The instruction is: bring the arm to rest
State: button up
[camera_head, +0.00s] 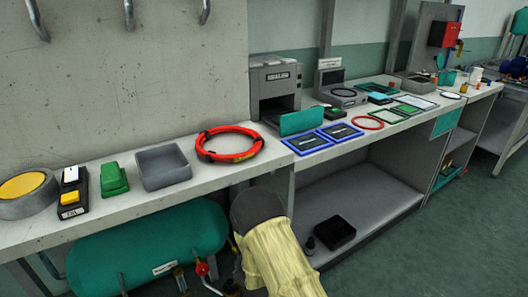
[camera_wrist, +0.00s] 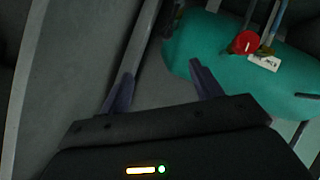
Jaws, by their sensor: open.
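My gripper (camera_wrist: 160,85) shows in the wrist view with its two dark fingers spread apart and nothing between them. Beyond the fingers lies a grey surface, and a teal tank (camera_wrist: 220,58) with a red knob (camera_wrist: 246,42) is at the upper right. In the head view part of my arm, in a pale yellow sleeve with a dark joint, shows at the bottom middle, in front of the bench. The gripper itself is hidden in the head view.
The teal tank (camera_head: 150,250) lies under the left bench (camera_head: 215,180), close to my arm. On the bench are a coiled red hose (camera_head: 229,144), a grey tray (camera_head: 162,166) and a green block (camera_head: 113,179). A black bin (camera_head: 334,232) stands on the lower shelf. Open floor (camera_head: 460,235) is at right.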

jog(key=s+d+r+m+g+h, duration=0.1)
jog(key=s+d+r+m+g, duration=0.25)
jog(key=s+d+r, duration=0.35)
jog(key=s+d+r+m+g+h, duration=0.2)
jog(key=s+d+r+m+g, duration=0.15)
jog(key=s+d+r, duration=0.45)
jog(key=s+d+r+m+g+p, duration=0.1)
jog(key=s+d+r+m+g, duration=0.1)
jog(key=s+d+r+m, duration=0.5)
notch_tip(320, 180, up, 37)
jog(key=s+n+p, duration=0.2)
jog(key=n+p, duration=0.1)
jog(key=p, duration=3.5)
jog(key=shift+s+a+r, duration=0.15)
jog(key=shift+s+a, duration=0.05)
jog(key=shift+a, duration=0.25)
